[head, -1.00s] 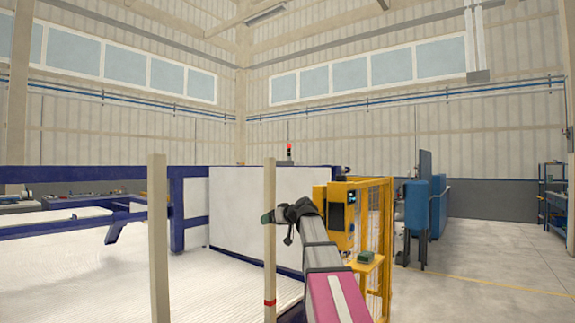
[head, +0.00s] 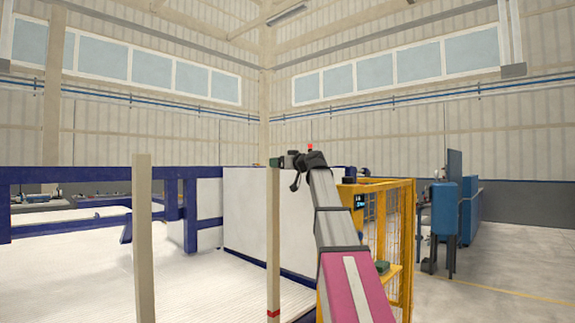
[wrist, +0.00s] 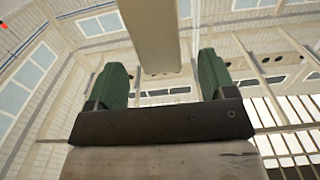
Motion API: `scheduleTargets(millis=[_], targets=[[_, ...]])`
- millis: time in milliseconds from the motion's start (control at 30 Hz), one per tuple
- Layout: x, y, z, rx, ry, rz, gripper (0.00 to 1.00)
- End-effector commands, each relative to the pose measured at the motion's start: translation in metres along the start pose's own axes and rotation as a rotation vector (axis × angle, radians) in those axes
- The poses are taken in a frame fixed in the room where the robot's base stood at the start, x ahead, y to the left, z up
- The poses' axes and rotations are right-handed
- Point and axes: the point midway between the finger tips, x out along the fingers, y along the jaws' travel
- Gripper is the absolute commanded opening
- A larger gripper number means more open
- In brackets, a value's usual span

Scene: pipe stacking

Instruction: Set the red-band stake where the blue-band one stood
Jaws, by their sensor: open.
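In the wrist view a pale post (wrist: 150,35) runs down from the top edge and ends just beyond the gap between the green fingers (wrist: 162,80). No blue band is in view.
A blue rail frame (head: 70,175) and a white panel (head: 245,215) stand behind the posts. A yellow mesh cage (head: 395,235) stands right of my arm. Open floor (head: 500,285) lies at the right.

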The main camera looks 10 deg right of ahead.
Motion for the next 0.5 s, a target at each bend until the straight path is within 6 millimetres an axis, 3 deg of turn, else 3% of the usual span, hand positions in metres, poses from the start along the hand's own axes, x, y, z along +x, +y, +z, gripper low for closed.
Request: scheduleTargets(millis=[200,500], targets=[[0.038,0.001,-0.001,0.001,0.000,-0.002,0.77],[0.064,0.000,0.000,0.000,-0.001,0.000,0.77]])
